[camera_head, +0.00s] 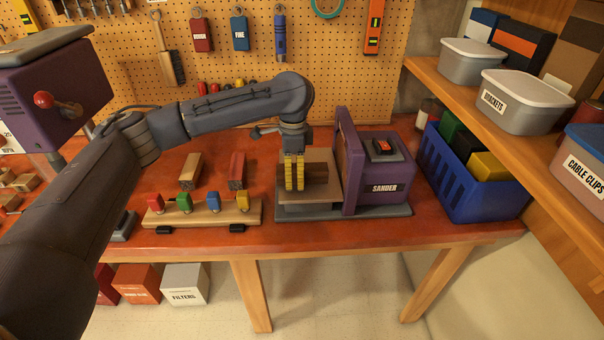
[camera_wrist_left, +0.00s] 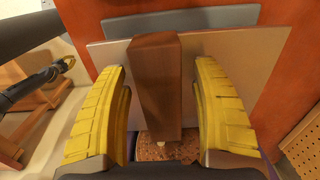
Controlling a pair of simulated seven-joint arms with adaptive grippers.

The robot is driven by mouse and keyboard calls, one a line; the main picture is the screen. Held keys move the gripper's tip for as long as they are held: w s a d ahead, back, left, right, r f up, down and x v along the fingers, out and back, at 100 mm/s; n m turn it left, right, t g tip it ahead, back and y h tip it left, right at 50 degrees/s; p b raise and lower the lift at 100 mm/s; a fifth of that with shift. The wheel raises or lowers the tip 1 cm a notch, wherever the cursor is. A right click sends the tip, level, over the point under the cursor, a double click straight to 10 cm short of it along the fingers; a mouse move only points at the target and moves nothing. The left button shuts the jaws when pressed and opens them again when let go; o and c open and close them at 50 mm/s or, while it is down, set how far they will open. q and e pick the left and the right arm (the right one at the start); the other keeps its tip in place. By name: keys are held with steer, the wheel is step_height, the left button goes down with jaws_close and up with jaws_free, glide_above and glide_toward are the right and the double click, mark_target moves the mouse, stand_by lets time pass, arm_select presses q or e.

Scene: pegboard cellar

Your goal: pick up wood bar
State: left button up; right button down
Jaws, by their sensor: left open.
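A brown wood bar (camera_head: 317,178) lies on the flat work table (camera_head: 322,158) of the purple sander (camera_head: 378,178). My left gripper (camera_head: 294,174) points down over this table at the bar's left part. In the left wrist view the wood bar (camera_wrist_left: 157,85) lies between the two yellow fingers (camera_wrist_left: 160,100), with a gap on each side. The left gripper is open. In the head view the fingers hide part of the bar. A dark arm part with a small yellow-tipped gripper (camera_wrist_left: 67,63), seemingly my right one, shows at the wrist view's left edge; its jaws are too small to judge.
Two more bars, a light one (camera_head: 190,171) and a reddish one (camera_head: 237,171), lie left of the sander. A wooden rack (camera_head: 160,217) with coloured pieces stands in front of them. A blue crate (camera_head: 470,195) stands right, below a shelf (camera_head: 500,95).

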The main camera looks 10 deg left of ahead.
arm_select(q)
steer(key=shift+f, duration=0.2)
jaws_close()
stand_by(0.5)
